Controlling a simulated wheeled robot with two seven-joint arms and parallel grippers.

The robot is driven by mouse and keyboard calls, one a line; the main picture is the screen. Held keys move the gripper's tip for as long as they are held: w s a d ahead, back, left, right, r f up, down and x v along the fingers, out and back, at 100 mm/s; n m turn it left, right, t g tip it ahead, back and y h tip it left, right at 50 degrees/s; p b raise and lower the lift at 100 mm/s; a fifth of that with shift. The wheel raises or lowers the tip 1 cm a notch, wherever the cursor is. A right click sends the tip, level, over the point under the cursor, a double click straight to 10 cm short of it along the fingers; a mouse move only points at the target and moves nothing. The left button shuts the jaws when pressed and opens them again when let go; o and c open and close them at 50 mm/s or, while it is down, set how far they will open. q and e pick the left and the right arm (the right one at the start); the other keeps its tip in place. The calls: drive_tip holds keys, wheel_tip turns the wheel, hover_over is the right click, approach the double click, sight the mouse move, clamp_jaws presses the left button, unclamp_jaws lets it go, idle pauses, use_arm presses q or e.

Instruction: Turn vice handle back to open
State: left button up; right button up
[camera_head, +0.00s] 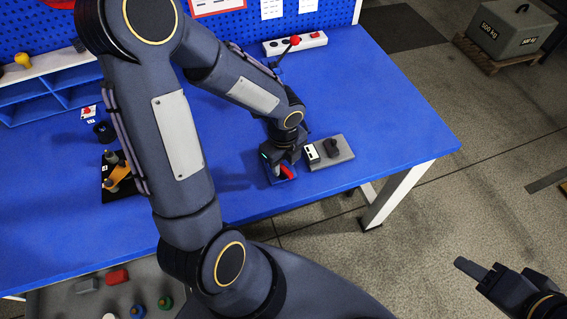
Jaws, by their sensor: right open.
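My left gripper (282,160) points down near the front right of the blue table. It is over a small blue fixture (278,179) with a red part (286,171) showing beside the fingers. This may be the vice and its handle, but the gripper hides most of it. I cannot tell whether the fingers are shut on anything. My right gripper (474,275) is open and empty at the lower right, above the floor and away from the table.
A grey plate (341,158) with dark and white blocks lies right of the blue fixture. An orange-and-black fixture (118,174) and blue bins (50,95) are on the left. The table's right side is clear.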

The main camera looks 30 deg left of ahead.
use_arm(q)
drive_tip(key=shift+f, duration=0.45)
clamp_jaws()
